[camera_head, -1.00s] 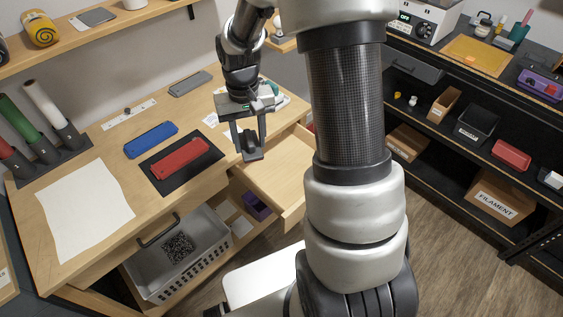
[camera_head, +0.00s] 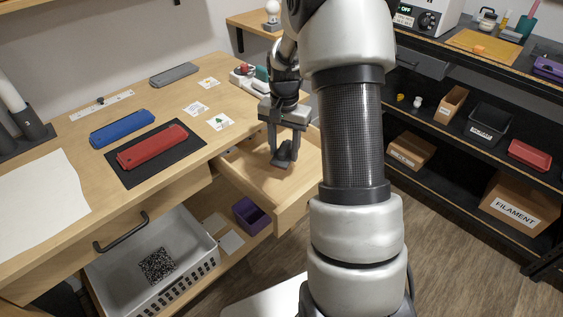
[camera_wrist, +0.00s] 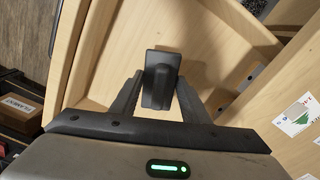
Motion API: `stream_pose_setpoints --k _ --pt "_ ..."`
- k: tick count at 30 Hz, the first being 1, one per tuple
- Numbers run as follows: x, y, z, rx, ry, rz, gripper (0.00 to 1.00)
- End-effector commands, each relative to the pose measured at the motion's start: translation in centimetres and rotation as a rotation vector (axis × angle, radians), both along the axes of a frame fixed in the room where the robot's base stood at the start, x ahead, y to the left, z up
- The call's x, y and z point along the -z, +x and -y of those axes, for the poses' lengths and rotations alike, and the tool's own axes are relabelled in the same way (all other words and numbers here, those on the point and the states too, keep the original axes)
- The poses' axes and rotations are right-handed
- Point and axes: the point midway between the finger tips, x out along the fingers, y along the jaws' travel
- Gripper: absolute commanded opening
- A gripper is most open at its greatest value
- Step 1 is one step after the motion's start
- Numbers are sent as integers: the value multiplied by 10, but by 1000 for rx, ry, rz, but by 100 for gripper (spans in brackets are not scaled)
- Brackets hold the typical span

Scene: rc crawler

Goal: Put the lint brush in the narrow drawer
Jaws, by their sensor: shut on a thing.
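The lint brush (camera_head: 284,154) is a small dark grey thing held in my gripper (camera_head: 286,140). In the wrist view the brush (camera_wrist: 160,80) sits between the two fingertips of my gripper (camera_wrist: 158,88), which are shut on it. The narrow drawer (camera_head: 290,214) is pulled out from the wooden desk, and its pale bottom shows around the brush. The brush is over the inside of the drawer in both views. I cannot tell whether it touches the drawer bottom. The drawer's far right part is hidden behind my arm.
On the desk are a red case (camera_head: 152,146) on a black mat, a blue case (camera_head: 122,128), a grey case (camera_head: 174,74) and several small cards. Below are a grey basket (camera_head: 190,292) and a purple bin (camera_head: 250,216). Black shelves (camera_head: 440,170) stand at the right.

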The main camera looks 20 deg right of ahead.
Motion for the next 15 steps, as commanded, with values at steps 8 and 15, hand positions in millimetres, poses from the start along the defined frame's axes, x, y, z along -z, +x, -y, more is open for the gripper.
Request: stream_pose_setpoints --k 8,15 --pt "30 0 0 -1 0 -1 21" --pt "42 0 1 0 -1 1 21"
